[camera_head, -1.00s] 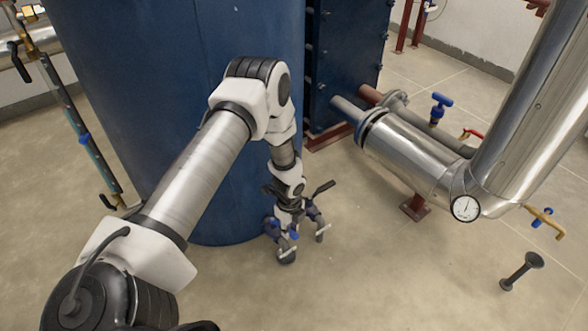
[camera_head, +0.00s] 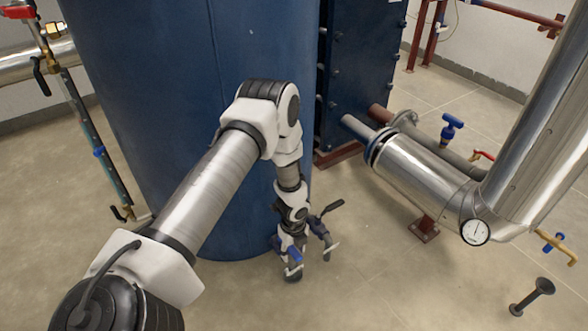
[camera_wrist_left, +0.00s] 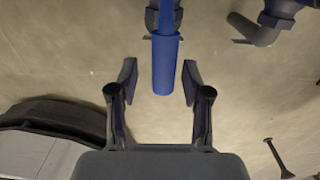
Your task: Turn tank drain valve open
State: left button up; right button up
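The tall blue tank (camera_head: 200,130) fills the left middle of the head view. My left gripper (camera_head: 308,262) is low beside its base, just above the floor. In the left wrist view its two fingers are apart, so the gripper (camera_wrist_left: 160,84) is open. A blue valve handle (camera_wrist_left: 166,65) comes down from the top of that view and lies in line with the gap, with space on both sides. I cannot tell how deep it sits between the fingers. In the head view the gripper largely hides the valve. My right gripper is not in view.
A silver pipe with a gauge (camera_head: 475,231) and a blue-handled valve (camera_head: 451,127) stand to the right. A small dark stand (camera_head: 532,296) is on the floor. A grey pipe end (camera_wrist_left: 262,28) is at the wrist view's upper right. Floor right of the gripper is mostly clear.

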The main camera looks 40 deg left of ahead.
aim_at(293, 251)
pick_arm(q)
jog(key=shift+w+r, duration=0.1)
jog(key=shift+r, duration=0.3)
notch_tip(293, 251, up, 11)
jog(key=shift+r, duration=0.15)
dwell(0.4)
